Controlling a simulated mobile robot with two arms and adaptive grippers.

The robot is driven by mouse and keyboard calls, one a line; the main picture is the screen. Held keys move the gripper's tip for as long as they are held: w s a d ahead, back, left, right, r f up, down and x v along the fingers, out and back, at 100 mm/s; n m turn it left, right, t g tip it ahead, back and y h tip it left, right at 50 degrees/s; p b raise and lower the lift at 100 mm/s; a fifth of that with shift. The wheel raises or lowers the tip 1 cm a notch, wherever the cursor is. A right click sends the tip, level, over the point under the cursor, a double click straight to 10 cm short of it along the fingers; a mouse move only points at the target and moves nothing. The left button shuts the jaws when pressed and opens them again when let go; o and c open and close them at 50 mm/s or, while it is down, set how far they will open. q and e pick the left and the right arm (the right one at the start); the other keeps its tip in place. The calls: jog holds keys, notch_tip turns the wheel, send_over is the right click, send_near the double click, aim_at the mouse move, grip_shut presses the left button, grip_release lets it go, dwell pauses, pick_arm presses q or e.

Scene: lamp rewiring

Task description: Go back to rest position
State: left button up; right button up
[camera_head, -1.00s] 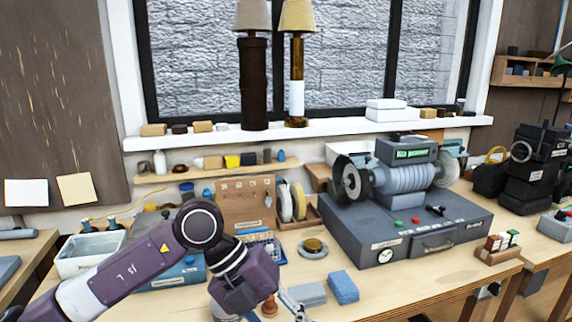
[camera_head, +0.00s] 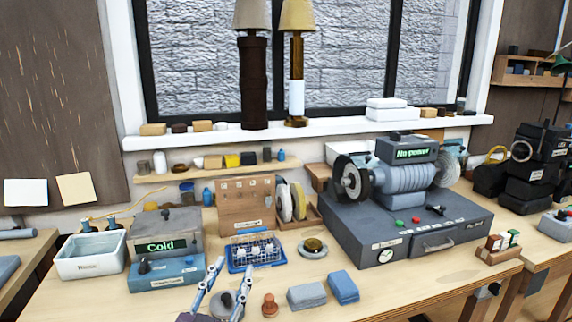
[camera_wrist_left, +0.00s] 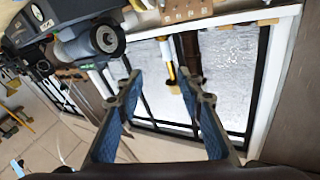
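My left gripper (camera_head: 234,268) shows at the bottom of the head view, its two fingers pointing up and apart, in front of a round grey piece (camera_head: 228,306) on the bench. It is open. In the left wrist view the gripper (camera_wrist_left: 160,74) also shows open, with nothing between its blue-padded fingers. Most of my left arm is below the head view's edge. My right gripper shows in neither view.
The bench (camera_head: 405,292) holds a heater box reading "Cold" (camera_head: 167,238), a white rinse tub (camera_head: 92,262), a blue wire basket (camera_head: 240,265), a small wooden knob (camera_head: 270,306), blue-grey blocks (camera_head: 307,297) and a grinder reading "No power" (camera_head: 400,180). Two lamps (camera_head: 297,88) stand on the sill.

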pick_arm(q)
jog(key=s+a+f+n+g+y, duration=0.1)
jog(key=s+a+f+g, duration=0.2)
jog(key=s+f, duration=0.35)
jog(key=s+a+f+n+g+y, duration=0.1)
jog(key=s+a+f+g+y, duration=0.2)
jog(key=f, duration=0.7)
jog(key=s+a+f+n+g, duration=0.1)
jog(key=s+a+f+g, duration=0.25)
jog(key=s+f, duration=0.35)
jog(key=s+f+g, duration=0.6)
jog(key=s+f, duration=0.1)
jog(key=s, duration=0.6)
notch_tip(320, 180, down, 28)
jog(key=s+g, duration=0.1)
jog(key=s, duration=0.1)
jog(key=s+a+f+g, duration=0.1)
jog(key=s+a+f, duration=0.2)
jog(key=s+f, duration=1.2)
jog(key=shift+s+m, duration=0.3)
jog(key=shift+s, duration=0.6)
jog(key=shift+g, duration=0.25)
